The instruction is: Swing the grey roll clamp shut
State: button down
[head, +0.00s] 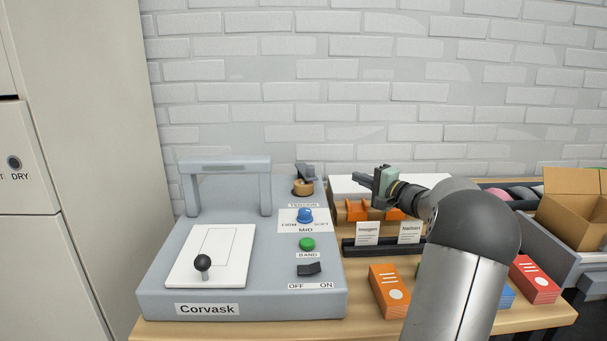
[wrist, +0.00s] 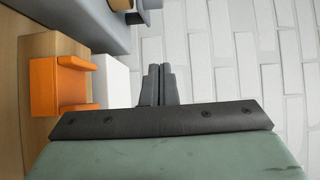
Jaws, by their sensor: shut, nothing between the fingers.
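The grey roll clamp (head: 306,168) is a small dark grey piece at the back right of the grey Corvask machine (head: 160,300). It sits over a tan roll (head: 302,187), its upper part tilted up; how far it stands open is too small to tell. My gripper (head: 356,178) is to the right of the clamp, apart from it, with its fingers pointing left toward it. In the wrist view my gripper (wrist: 160,72) shows both fingers together with nothing between them. Part of a grey piece, perhaps the clamp, shows at that view's top edge.
The machine carries a blue knob (head: 305,215), a green button (head: 307,244), a black switch (head: 308,269) and a black ball lever (head: 203,262). Orange holders (head: 357,209) and a white box stand below my gripper. A cardboard box (head: 570,220) is at right. A brick wall is behind.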

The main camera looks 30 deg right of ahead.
jog(key=shift+w+a, duration=0.8)
jog(key=shift+w, duration=0.9)
jog(key=shift+w+a, duration=0.75)
jog(key=shift+w, duration=0.95)
jog(key=shift+w+a, duration=0.8)
jog(key=shift+w, duration=0.9)
jog(key=shift+f, duration=0.15)
